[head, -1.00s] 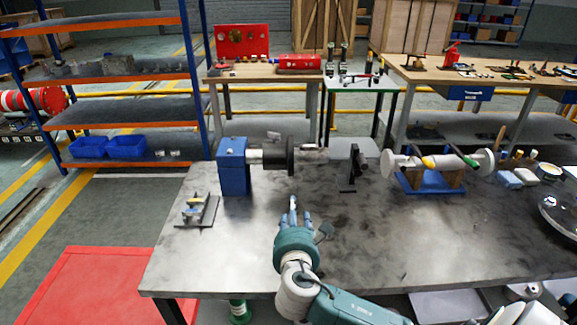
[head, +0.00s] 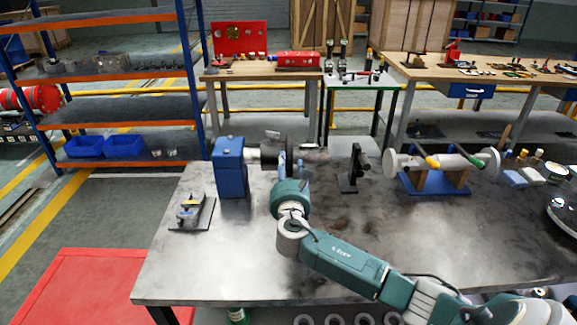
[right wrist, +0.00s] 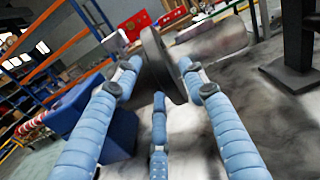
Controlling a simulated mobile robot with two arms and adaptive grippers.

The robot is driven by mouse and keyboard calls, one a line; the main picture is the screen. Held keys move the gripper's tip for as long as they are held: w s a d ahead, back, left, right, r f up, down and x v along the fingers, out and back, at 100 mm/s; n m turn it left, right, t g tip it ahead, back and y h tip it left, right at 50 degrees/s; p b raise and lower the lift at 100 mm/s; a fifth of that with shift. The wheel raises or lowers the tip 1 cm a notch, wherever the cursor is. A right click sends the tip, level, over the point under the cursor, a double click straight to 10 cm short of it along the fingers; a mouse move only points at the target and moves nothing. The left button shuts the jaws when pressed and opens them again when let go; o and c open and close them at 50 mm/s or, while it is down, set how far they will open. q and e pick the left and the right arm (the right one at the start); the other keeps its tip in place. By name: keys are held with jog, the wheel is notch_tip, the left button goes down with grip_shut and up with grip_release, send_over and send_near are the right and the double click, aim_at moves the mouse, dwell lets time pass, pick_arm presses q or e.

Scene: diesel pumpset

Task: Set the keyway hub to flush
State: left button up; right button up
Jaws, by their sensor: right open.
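A dark disc-shaped hub (head: 270,154) sits on a pale horizontal shaft (head: 253,155) that comes out of a blue block (head: 231,168). I take this disc for the keyway hub; the gripper partly covers it in the head view. My right gripper (head: 289,167) is open at the hub's front. In the right wrist view its blue fingers (right wrist: 160,92) spread around the rim of the dark hub (right wrist: 156,62), with one finger below. I cannot tell whether they touch it. The keyway is not visible. My left gripper is not in view.
A black upright stand (head: 353,170) stands right of the hub. A small grey fixture (head: 191,212) lies left of the blue block. A blue cradle (head: 434,185) holds a pale flanged shaft at the right. The bench top (head: 215,265) is clear in front.

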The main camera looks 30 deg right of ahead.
jog(key=shift+w, duration=0.1)
jog(key=shift+w+d+f, duration=0.1)
jog(key=c, duration=1)
grip_shut()
jog(key=s+d+p, duration=0.1)
jog(key=s+d, duration=0.1)
jog(key=d, duration=0.1)
jog(key=s+d+p, duration=0.1)
jog(key=s+d, duration=0.1)
jog(key=d, duration=0.2)
jog(key=s+d, duration=0.2)
jog(key=d, duration=0.1)
jog(key=shift+s+d+p, duration=0.15)
jog(key=shift+s+p, duration=0.05)
jog(key=shift+p, duration=0.2)
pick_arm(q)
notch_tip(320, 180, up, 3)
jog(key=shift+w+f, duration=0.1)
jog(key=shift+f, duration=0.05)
pick_arm(e)
jog(key=shift+w, duration=0.1)
jog(key=o, duration=1)
grip_release()
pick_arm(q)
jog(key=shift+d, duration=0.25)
pick_arm(e)
jog(key=shift+s, duration=0.2)
